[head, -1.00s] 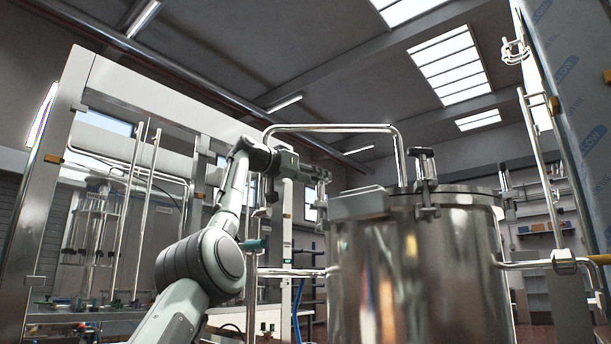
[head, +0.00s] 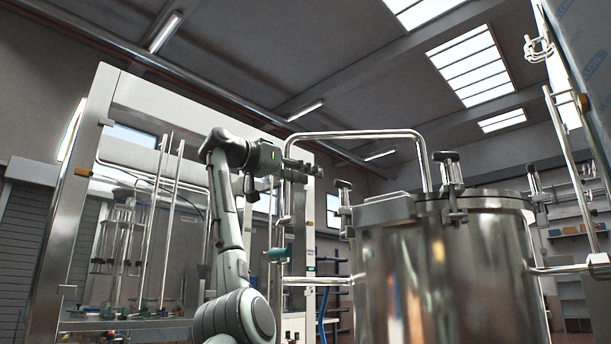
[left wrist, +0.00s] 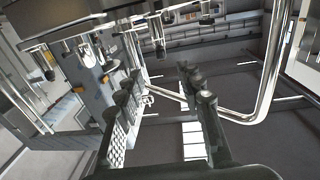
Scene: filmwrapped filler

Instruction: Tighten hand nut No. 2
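A shiny steel vessel (head: 450,275) stands at the right in the head view. Upright clamps with dark-topped hand nuts sit around its lid: one at the left (head: 343,190), one at the front (head: 450,168) and one at the right (head: 533,182). No number is readable, so I cannot tell which is No. 2. My left gripper (head: 308,169) is raised, pointing right, left of and slightly above the left hand nut, and looks apart from it. In the left wrist view its fingers (left wrist: 160,80) are spread with nothing between them. My right gripper is out of view.
A bent steel pipe (head: 350,134) arches over the lid close behind my left gripper, and shows in the left wrist view (left wrist: 268,85). A metal frame (head: 75,200) with glassware stands at the left. A tall panel (head: 590,60) is at the right.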

